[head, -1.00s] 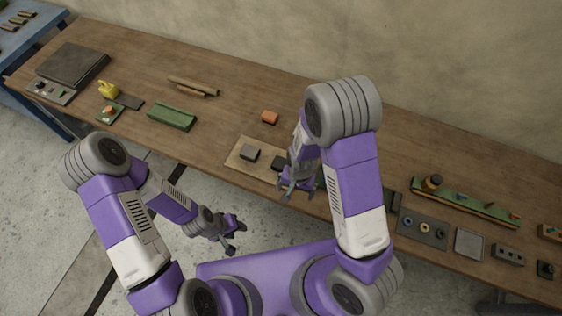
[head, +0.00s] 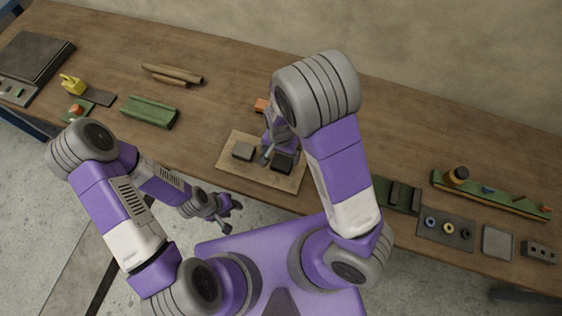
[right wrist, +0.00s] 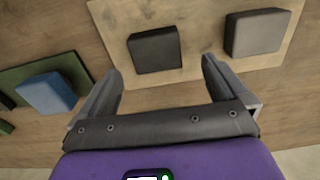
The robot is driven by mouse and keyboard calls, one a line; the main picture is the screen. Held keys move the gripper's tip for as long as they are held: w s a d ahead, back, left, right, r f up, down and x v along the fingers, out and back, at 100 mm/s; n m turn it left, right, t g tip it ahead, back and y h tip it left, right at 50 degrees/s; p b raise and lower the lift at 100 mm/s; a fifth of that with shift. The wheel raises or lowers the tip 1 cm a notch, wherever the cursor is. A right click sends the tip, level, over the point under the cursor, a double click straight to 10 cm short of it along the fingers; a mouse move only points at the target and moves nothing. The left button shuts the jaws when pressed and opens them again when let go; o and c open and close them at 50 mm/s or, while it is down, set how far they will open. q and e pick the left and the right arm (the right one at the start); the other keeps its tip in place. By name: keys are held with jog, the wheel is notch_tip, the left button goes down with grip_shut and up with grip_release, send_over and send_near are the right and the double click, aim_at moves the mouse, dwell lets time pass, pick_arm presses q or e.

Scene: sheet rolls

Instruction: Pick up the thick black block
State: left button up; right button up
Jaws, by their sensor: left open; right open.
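The black block (head: 283,166) lies on the right part of a light wooden board (head: 232,176), with a grey block (head: 243,151) to its left. In the head view my right gripper (head: 281,154) is over the board and partly hides the black block. In the right wrist view the black block (right wrist: 155,48) lies just beyond the open fingertips (right wrist: 163,65), roughly in line with the gap between them, and the grey block (right wrist: 257,33) is to its right. Nothing is between the right fingers. My left gripper (head: 232,216) is open and empty, off the front table edge.
A blue block (right wrist: 47,93) on a green piece shows at left in the right wrist view. An orange piece (head: 261,105) is behind the board, partly hidden by my right arm. A green block (head: 149,111) lies left. A grey plate with rings (head: 446,229) lies right.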

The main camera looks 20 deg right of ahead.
aim_at(282, 162)
jog(key=f+b, duration=0.1)
jog(key=f, duration=0.5)
jog(key=shift+s+d+f+b, duration=0.2)
jog(key=shift+b, duration=0.2)
jog(key=shift+c, duration=0.2)
jog(key=c, duration=1)
jog(key=shift+r, duration=0.1)
